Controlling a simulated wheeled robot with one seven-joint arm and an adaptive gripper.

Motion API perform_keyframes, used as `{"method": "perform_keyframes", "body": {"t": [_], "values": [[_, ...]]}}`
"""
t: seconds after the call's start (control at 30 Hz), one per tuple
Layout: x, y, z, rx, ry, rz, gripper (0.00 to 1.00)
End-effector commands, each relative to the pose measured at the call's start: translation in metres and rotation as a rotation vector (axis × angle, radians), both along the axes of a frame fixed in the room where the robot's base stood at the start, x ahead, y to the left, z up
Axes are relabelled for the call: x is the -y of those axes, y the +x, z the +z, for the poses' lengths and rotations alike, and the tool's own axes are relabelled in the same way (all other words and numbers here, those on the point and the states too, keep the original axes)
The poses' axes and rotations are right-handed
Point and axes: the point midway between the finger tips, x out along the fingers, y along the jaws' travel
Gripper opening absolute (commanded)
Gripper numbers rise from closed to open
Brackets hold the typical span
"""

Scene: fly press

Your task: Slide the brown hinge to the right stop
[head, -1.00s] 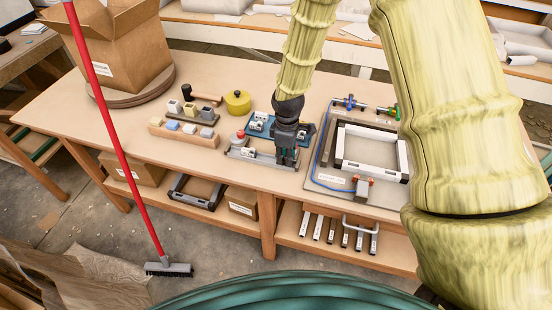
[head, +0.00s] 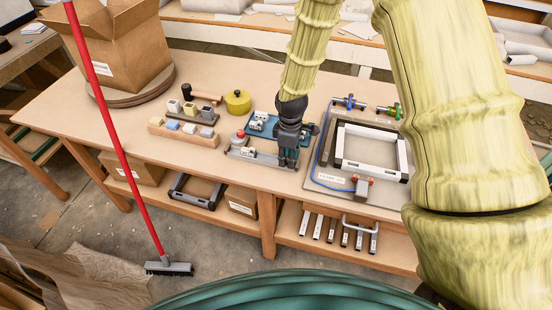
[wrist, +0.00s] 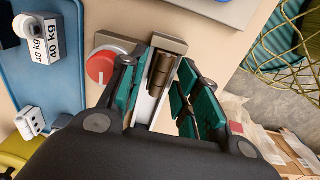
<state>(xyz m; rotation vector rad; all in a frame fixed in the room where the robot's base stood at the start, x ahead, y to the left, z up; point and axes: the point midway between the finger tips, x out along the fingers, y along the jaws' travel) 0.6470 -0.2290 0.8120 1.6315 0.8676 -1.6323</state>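The brown hinge (wrist: 160,72) shows in the wrist view as a small dark brown cylinder piece on a light rail (wrist: 150,105). It lies close to the grey block (wrist: 168,43) at the rail's upper end; I cannot tell if they touch. My gripper (wrist: 162,88) has its teal-padded fingers on either side of the hinge, with visible gaps. In the head view my gripper (head: 287,155) is low over the right part of the grey rail fixture (head: 245,153) and hides the hinge there.
A red knob (wrist: 100,68) is close beside the left finger. A blue plate (head: 258,122) with weights lies behind the rail. A board with a white frame (head: 345,160) is to the right. A yellow pot (head: 238,102) and small blocks (head: 190,130) stand to the left.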

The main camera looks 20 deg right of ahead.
Motion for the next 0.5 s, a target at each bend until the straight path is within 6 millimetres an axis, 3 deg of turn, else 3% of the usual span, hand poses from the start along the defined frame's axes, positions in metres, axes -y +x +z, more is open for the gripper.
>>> {"method": "perform_keyframes", "body": {"t": [0.5], "values": [[0.0,0.0,0.023,0.0,0.0,0.0,0.32]]}}
